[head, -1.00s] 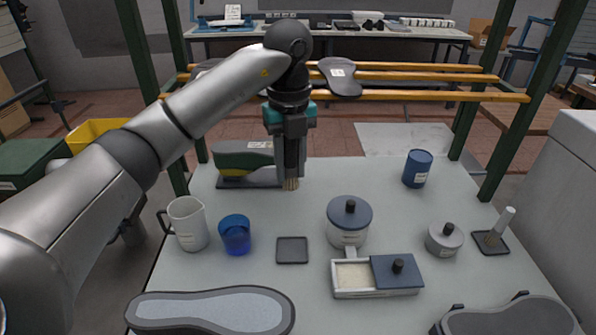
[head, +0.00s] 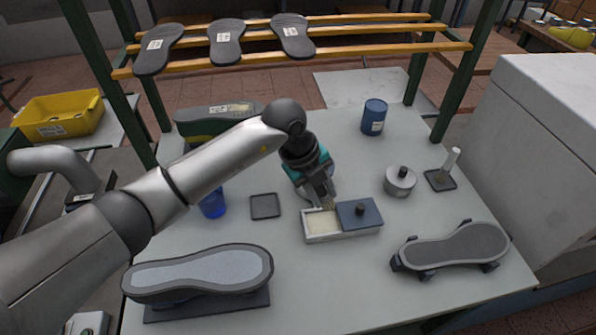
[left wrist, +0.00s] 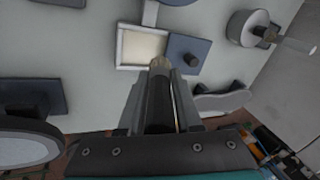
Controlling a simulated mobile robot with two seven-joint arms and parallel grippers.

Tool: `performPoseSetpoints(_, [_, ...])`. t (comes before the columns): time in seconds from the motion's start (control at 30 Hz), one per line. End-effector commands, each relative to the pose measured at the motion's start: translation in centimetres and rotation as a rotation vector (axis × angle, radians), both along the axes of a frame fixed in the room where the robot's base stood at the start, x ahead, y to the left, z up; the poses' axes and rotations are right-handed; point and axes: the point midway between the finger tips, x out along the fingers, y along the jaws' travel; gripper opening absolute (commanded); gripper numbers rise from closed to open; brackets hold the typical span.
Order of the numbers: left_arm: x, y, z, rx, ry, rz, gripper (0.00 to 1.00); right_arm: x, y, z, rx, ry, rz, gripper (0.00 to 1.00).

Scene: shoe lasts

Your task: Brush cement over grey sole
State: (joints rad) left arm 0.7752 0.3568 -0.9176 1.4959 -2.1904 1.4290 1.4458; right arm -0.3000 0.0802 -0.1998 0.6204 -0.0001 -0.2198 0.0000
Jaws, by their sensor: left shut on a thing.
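My left gripper (head: 318,188) is shut on a brush (head: 328,203), seen from behind in the left wrist view (left wrist: 160,100). The bristles point down at the pale-filled cement tray (head: 310,239), beside its dark blue lid (head: 368,217). The tray also shows in the left wrist view (left wrist: 121,48). I cannot tell whether the bristles touch the cement. A sole with a light grey face and dark rim (head: 200,268) lies on a dark base at front left. A darker grey sole (head: 455,246) rests on a low holder at right. My right gripper is out of view.
A lidded grey pot (head: 400,182), a brush stand (head: 440,179) and a blue can (head: 374,118) stand at right. A dark square mat (head: 265,206) and blue cup (head: 212,204) are left of the tray. A rack with several soles (head: 226,40) stands behind.

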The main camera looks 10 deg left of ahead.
Motion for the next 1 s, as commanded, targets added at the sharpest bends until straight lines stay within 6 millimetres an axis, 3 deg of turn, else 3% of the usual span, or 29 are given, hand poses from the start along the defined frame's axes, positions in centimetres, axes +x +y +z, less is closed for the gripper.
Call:
performPoseSetpoints(0.6, [0.0, 0.1, -5.6, 0.001, 0.001, 0.001, 0.0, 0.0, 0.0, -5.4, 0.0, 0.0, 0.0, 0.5])
performPoseSetpoints(1.0, [0.0, 0.1, -5.9, 0.001, 0.001, 0.0, 0.0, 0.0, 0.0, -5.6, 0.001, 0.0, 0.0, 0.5])
